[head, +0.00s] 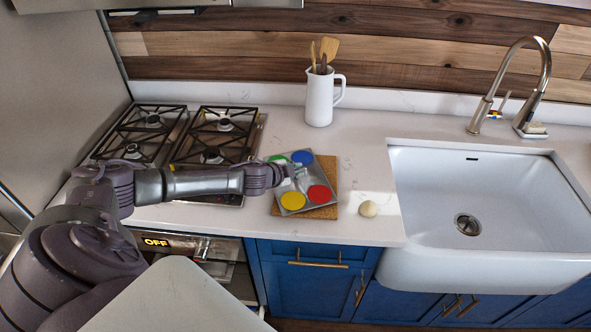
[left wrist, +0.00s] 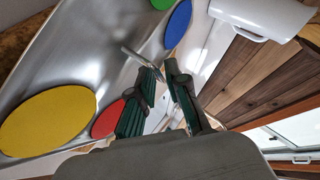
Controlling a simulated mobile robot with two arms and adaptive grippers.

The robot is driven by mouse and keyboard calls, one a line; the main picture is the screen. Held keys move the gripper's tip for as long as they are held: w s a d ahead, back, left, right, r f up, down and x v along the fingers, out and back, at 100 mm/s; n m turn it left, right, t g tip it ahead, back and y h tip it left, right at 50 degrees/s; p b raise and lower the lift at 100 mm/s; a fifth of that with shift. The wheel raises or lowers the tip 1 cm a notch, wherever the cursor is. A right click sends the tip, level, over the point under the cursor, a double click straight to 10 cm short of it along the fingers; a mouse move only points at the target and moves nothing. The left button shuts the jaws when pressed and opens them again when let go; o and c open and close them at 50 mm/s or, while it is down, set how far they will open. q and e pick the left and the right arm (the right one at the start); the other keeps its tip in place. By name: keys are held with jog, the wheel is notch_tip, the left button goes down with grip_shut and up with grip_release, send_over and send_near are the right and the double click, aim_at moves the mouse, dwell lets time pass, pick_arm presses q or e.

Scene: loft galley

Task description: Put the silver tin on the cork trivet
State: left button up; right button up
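The silver tin (head: 298,181) is a shallow metal tray with green, blue, yellow and red discs in it. It is over the cork trivet (head: 330,172), turned relative to it, with its left side past the trivet's edge. I cannot tell whether it rests on the trivet or is held just above. My left gripper (head: 292,171) is at the tin's middle; in the left wrist view its fingers (left wrist: 160,72) come close together around a thin grey handle-like bar. The tin (left wrist: 75,70) fills the left of that view, with a brown bit of trivet (left wrist: 18,38). My right gripper is not in view.
A gas hob (head: 215,135) is left of the trivet. A white pitcher with wooden utensils (head: 319,100) stands behind. The counter between pitcher and sink is clear.

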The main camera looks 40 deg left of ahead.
pick_arm(q)
jog(key=shift+o, duration=0.8)
jog(key=shift+r, duration=0.25)
jog(key=shift+s, duration=0.4)
jog(key=b+v, duration=0.3)
jog(key=v, duration=0.8)
jog(key=shift+r, duration=0.25)
jog(key=shift+d+f, duration=0.1)
jog(key=shift+d, duration=0.05)
